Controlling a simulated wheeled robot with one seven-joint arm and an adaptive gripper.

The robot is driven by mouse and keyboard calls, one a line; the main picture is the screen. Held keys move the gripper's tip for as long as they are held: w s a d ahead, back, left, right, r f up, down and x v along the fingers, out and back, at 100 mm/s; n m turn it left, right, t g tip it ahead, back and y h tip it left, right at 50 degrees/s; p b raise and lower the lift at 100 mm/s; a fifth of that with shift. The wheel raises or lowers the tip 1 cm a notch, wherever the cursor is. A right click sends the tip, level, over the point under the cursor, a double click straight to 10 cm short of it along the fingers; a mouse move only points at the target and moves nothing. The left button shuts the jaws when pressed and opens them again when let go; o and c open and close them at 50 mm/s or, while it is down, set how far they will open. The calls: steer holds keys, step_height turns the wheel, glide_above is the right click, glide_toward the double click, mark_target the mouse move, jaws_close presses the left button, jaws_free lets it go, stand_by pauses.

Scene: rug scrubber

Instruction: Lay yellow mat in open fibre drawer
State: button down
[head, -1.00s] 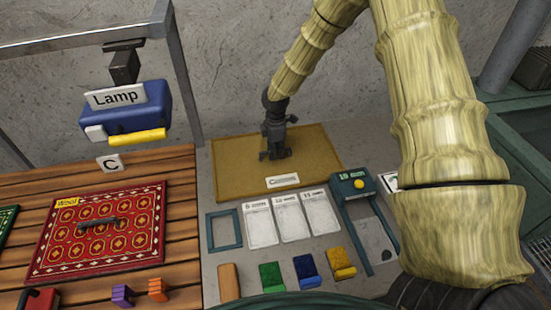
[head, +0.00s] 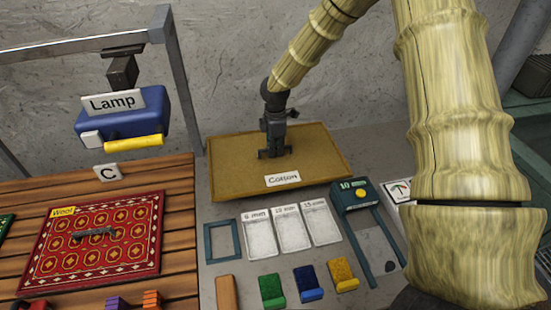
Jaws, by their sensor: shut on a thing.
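A tan-yellow mat (head: 232,180) with a white "Cotton" label lies at the back of the grey worktop. It looks raised slightly above the worktop. My gripper (head: 275,153) points down at the mat's middle and is shut on it, probably by a handle, which the fingers hide. No open fibre drawer can be made out in this view.
A red patterned rug (head: 105,240) labelled "Wool" lies on wooden slats at left. A blue lamp (head: 120,122) hangs above it.

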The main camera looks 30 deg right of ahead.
steer(key=shift+r+b, duration=0.5)
steer(key=shift+r, duration=1.75)
